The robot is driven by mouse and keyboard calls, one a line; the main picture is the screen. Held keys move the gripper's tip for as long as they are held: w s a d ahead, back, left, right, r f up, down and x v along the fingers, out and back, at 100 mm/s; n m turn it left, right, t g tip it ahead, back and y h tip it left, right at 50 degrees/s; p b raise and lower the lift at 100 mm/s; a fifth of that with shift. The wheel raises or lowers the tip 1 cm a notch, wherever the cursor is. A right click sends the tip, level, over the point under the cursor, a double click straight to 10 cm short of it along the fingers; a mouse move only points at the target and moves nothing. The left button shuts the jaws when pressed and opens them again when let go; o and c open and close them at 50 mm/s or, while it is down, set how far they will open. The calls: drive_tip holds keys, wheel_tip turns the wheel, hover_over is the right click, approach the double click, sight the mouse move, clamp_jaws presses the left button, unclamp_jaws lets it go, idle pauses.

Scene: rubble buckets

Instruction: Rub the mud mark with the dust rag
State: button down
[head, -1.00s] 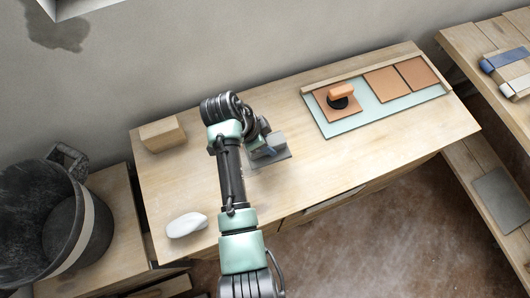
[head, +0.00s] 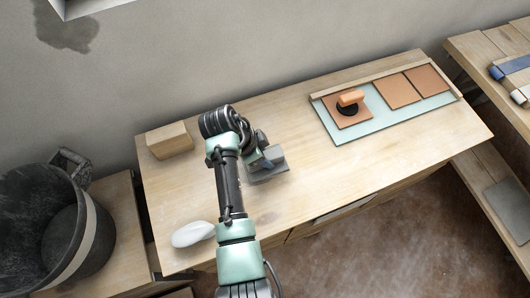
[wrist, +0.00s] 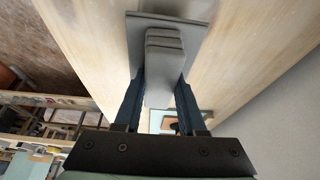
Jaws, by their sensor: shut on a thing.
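The dust rag (head: 276,168) is a grey folded cloth with a raised grip and a flat lower part. It lies flat on the wooden workbench (head: 215,205), left of the middle. My gripper (head: 262,158) is shut on its raised part from above. In the wrist view the rag (wrist: 164,62) stands between the two dark blue fingers of my gripper (wrist: 160,88). I cannot make out the mud mark on the bench now; the rag and my arm cover the wood there.
A wooden block (head: 169,140) stands at the back left and a white rounded object (head: 192,234) at the front left. A pale green board (head: 405,118) with orange tiles and an orange-handled tool (head: 350,99) lies right. A black bucket (head: 85,240) stands left of the bench.

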wheel_tip(320, 180, down, 3)
drive_tip(key=shift+f+b, duration=0.1)
drive_tip(key=shift+b, duration=0.75)
drive_tip(key=shift+a+f, duration=0.2)
drive_tip(key=shift+s+a+r+p, duration=0.1)
drive_tip(key=shift+s+a+p, duration=0.15)
drive_tip(key=shift+a, duration=0.65)
drive_tip(key=shift+s+a+p, duration=0.15)
drive_tip(key=shift+s+a, duration=0.25)
drive_tip(key=shift+a, duration=0.5)
drive_tip(key=shift+s+a+r+p, duration=0.1)
drive_tip(key=shift+s+a+p, duration=0.15)
drive_tip(key=shift+a, duration=0.65)
drive_tip(key=shift+f+b, duration=0.5)
drive_tip(key=shift+f, duration=0.1)
drive_tip(key=shift+w+d+f, duration=0.1)
drive_tip(key=shift+w+d, duration=0.05)
drive_tip(key=shift+d, duration=0.6)
drive_tip(key=shift+w+d+f, duration=0.1)
drive_tip(key=shift+w+d, duration=0.1)
drive_tip(key=shift+d, duration=0.5)
drive_tip(key=shift+w+d, duration=0.15)
drive_tip(key=shift+d, duration=0.6)
